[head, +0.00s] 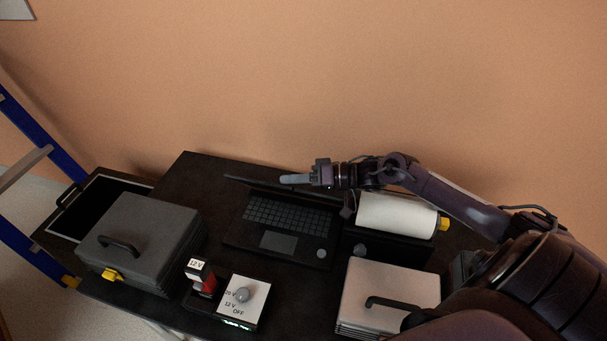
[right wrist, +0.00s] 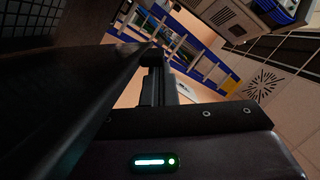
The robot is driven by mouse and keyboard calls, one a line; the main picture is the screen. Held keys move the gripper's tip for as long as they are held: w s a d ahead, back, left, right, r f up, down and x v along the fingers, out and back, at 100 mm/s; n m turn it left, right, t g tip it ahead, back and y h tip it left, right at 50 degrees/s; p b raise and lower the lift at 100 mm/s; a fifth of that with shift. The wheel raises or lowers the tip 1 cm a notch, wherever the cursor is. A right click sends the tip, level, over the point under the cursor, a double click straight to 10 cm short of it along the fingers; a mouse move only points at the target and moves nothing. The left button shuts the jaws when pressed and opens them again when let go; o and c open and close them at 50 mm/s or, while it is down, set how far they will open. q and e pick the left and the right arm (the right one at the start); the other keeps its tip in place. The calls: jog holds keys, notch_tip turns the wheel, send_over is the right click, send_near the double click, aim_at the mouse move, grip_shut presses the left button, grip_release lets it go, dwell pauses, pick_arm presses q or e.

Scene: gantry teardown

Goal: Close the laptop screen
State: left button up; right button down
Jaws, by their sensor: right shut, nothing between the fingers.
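The dark laptop (head: 278,240) stands open on the dark table, with its keyboard and touchpad facing up. Its screen (head: 237,181) is upright and seen nearly edge-on from above. My right gripper (head: 286,179) is shut and empty at the screen's top edge, with its fingers pointing left; I cannot tell whether it touches. In the right wrist view the screen (right wrist: 75,100) is a large dark panel on the left, with part of the keyboard (right wrist: 30,18) beyond it. The shut fingers (right wrist: 152,58) show beside the panel. My left gripper is out of view.
A grey case (head: 150,225) is left of the laptop. A white roll (head: 397,214) and a light case (head: 392,290) are on the right. The wall is behind.

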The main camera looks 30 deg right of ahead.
jog(key=s+a+f+n, duration=0.1)
jog(key=s+a+f, duration=0.1)
jog(key=f, duration=0.2)
jog(key=s+a+f+n+h, duration=0.1)
jog(key=s+a+f+n, duration=0.1)
jog(key=a+f, duration=0.1)
jog(key=s+a+f+n, duration=0.1)
jog(key=s+a+f, duration=0.1)
jog(key=a+f, duration=0.1)
jog(key=shift+s+f+n+t+h, duration=0.2)
jog(key=shift+f+n+t+h, duration=0.15)
jog(key=shift+f, duration=0.5)
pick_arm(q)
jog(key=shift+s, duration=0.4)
pick_arm(e)
jog(key=shift+s+f, duration=0.1)
jog(key=shift+f, duration=0.2)
